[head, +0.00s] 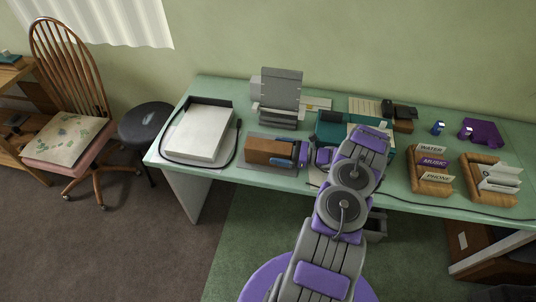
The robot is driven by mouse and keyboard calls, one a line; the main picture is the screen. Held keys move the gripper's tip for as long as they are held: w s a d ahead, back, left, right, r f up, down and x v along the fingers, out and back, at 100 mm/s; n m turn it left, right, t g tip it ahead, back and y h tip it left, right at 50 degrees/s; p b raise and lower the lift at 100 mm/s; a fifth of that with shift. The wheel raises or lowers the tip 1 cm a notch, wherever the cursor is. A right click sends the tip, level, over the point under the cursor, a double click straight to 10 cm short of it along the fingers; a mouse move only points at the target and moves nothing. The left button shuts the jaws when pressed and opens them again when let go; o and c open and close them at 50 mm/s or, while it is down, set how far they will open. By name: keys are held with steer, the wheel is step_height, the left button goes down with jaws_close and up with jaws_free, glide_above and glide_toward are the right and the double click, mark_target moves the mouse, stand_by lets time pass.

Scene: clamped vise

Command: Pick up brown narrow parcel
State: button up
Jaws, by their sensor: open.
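The brown narrow parcel (266,150) is a long brown block on a grey base (252,165) at the front edge of the green desk. My gripper (291,151) is at the parcel's right end, reaching in from the right, and is open. Blue pieces show along the far and near sides of the parcel's right part. I cannot tell whether these are gripper fingers or vise jaws, or whether they touch the parcel. The parcel's right end is partly hidden.
A white paper stack in a tray (229,135) is left of the parcel, with a dark cable around it. A grey machine (281,90) stands behind. A teal box (328,124) and wooden organisers (429,188) are to the right. A stool (146,117) stands beside the desk.

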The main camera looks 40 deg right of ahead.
steer(key=shift+w+d+f, duration=0.1)
steer(key=shift+w, duration=0.15)
steer(key=shift+c, duration=0.2)
steer(key=shift+a, duration=0.35)
steer(key=c, duration=0.4)
steer(key=shift+d, duration=0.2)
steer(key=c, duration=1.1)
steer(key=shift+o, duration=0.2)
